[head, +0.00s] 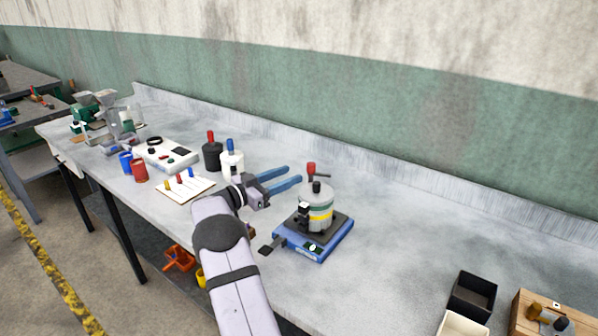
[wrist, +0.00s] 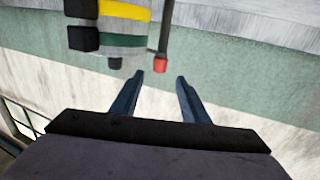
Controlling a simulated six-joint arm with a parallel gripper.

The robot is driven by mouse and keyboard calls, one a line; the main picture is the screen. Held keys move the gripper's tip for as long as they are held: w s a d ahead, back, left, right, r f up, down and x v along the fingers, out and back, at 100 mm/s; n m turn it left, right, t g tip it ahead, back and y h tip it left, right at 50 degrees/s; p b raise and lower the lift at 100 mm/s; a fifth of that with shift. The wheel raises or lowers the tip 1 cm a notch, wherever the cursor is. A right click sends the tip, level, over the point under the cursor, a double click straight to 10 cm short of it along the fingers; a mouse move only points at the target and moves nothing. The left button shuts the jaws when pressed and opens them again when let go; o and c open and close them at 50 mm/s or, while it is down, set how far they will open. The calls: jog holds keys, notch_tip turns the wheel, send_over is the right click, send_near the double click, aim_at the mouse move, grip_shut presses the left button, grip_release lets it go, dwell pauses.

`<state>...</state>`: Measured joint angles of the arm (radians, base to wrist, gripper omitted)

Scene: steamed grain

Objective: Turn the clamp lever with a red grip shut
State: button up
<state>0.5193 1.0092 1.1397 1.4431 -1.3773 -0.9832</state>
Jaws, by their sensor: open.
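The clamp lever's red grip (head: 311,168) stands up at the top of a grey cylindrical vessel (head: 317,197) with yellow and green bands. The vessel is on a blue base (head: 330,243). In the wrist view the picture is upside down; the red grip (wrist: 160,65) shows at the end of its dark rod, beyond my fingertips. My gripper (head: 287,176) is open and empty, to the left of the vessel and near the height of its top. Its two blue fingers (wrist: 160,75) are apart and do not appear to touch the grip.
Black and white bottles (head: 232,163) with red and blue tops stand left of my gripper. A white card with coloured pegs (head: 186,190) lies nearby. Dark and white boxes (head: 472,297) and a wooden block are at the front right. The bench right of the vessel is clear.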

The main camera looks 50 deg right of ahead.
aim_at(308, 167)
jog(key=shift+p+x, duration=1.2)
jog(key=shift+x, duration=2.55)
jog(key=shift+r, duration=0.1)
jog(key=shift+c, duration=0.2)
grip_shut()
